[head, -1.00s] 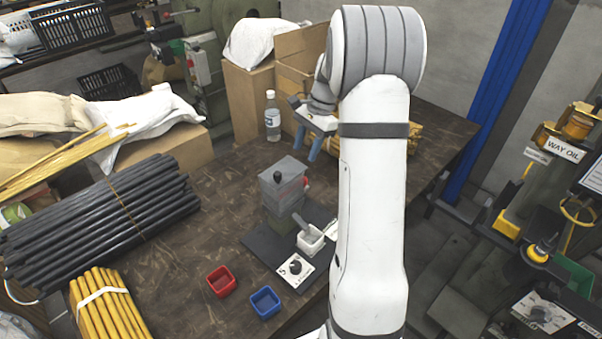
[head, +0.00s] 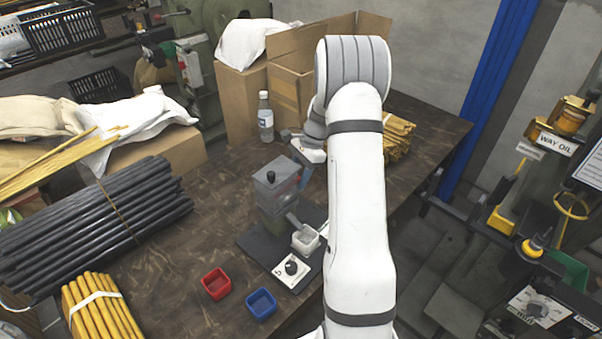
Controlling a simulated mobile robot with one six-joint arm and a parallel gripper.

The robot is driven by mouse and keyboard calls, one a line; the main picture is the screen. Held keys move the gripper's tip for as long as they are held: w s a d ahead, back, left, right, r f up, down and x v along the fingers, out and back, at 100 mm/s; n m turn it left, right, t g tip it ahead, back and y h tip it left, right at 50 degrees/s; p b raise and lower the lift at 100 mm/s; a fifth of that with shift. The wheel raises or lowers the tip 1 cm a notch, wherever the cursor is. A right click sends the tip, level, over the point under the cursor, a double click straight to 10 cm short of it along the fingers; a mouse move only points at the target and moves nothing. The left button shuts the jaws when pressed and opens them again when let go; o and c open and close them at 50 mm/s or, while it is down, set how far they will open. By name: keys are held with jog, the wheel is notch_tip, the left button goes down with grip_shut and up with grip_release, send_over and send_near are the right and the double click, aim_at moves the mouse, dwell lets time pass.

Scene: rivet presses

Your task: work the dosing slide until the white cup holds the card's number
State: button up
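The grey dosing box (head: 274,186) with a black knob on its lid stands on a dark base plate (head: 259,247) on the table. A grey chute slopes from its lower front to the white cup (head: 306,239). The cup's contents are too small to count. A white card (head: 291,271) with a black round part and a dark mark lies in front of the cup; I cannot read its number surely. My gripper (head: 302,177) points down close to the box's right rear side, where the slide is hidden. Its fingers are partly hidden, so their opening and any contact are unclear.
A red bin (head: 216,283) and a blue bin (head: 261,304) stand at the table's front. Black rods (head: 90,225) and yellow rods (head: 100,310) lie left. A bottle (head: 265,118) and cardboard boxes (head: 290,85) stand behind. Bare table lies left of the box.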

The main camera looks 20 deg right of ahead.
jog(key=shift+r, duration=0.1)
grip_shut()
dwell(0.3)
